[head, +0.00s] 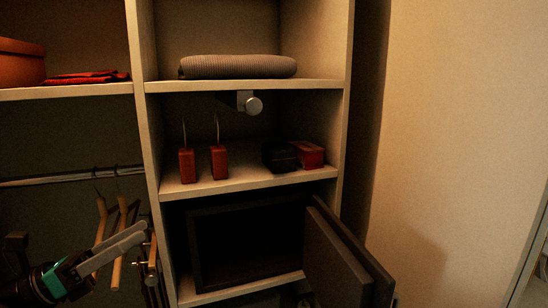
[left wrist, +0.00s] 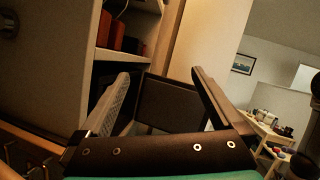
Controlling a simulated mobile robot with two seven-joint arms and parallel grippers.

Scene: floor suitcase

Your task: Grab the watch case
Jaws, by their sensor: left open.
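On the middle shelf of the closet sit a black box-like item (head: 281,155) and a small red box (head: 309,154), side by side at the right. Either could be the watch case; I cannot tell which. In the left wrist view, reddish items (left wrist: 115,38) on a shelf show at the upper left, partly cut off. My left gripper (head: 130,240) is at the lower left, below and left of that shelf, in front of the hangers. Its jaws (left wrist: 160,76) are apart and empty. My right gripper is not in view.
Two red blocks with thin upright rods (head: 187,165) stand left on the same shelf. Below is a dark safe-like compartment (head: 245,240) with its door (head: 338,260) swung open to the front right. Wooden hangers (head: 121,235) hang at the left. A folded grey cloth (head: 238,66) lies above.

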